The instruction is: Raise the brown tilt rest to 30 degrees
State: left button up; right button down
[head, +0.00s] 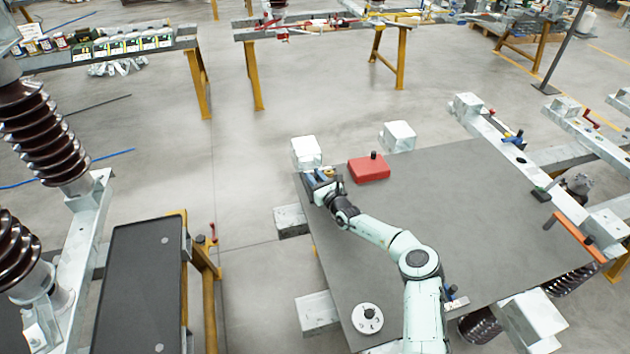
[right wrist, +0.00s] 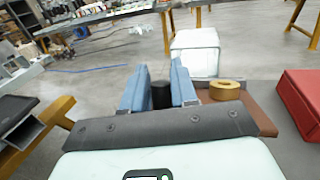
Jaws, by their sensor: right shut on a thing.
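The brown tilt rest (right wrist: 262,112) shows in the right wrist view as a flat brown plate, partly hidden behind my wrist. A brass-coloured ring (right wrist: 226,90) sits on it. My right gripper (right wrist: 160,82) has its blue fingers on both sides of an upright black knob (right wrist: 161,96) and is shut on it. In the head view my right gripper (head: 314,182) is at the far left corner of the grey table and hides most of the rest. I cannot read the rest's angle. My left gripper is not in view.
A red block (head: 369,169) with a black knob stands just right of the gripper. A white dial (head: 367,318) lies near the table's front left edge. The middle of the grey table (head: 450,205) is clear. Pale blocks (head: 306,151) stand at its far edge.

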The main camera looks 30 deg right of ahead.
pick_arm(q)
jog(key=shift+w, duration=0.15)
pick_arm(e)
jog(key=shift+w+d+r, duration=0.2)
jog(key=shift+w+r, duration=0.2)
jog(key=shift+r, duration=0.25)
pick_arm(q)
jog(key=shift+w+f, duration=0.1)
pick_arm(e)
jog(key=shift+w+d+r, duration=0.1)
jog(key=shift+w+r, duration=0.05)
jog(key=shift+w, duration=0.1)
jog(key=c, duration=1)
grip_release()
jog(key=shift+c, duration=0.2)
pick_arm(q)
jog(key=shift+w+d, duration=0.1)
pick_arm(e)
jog(key=shift+w+f, duration=0.1)
jog(key=shift+f, duration=0.15)
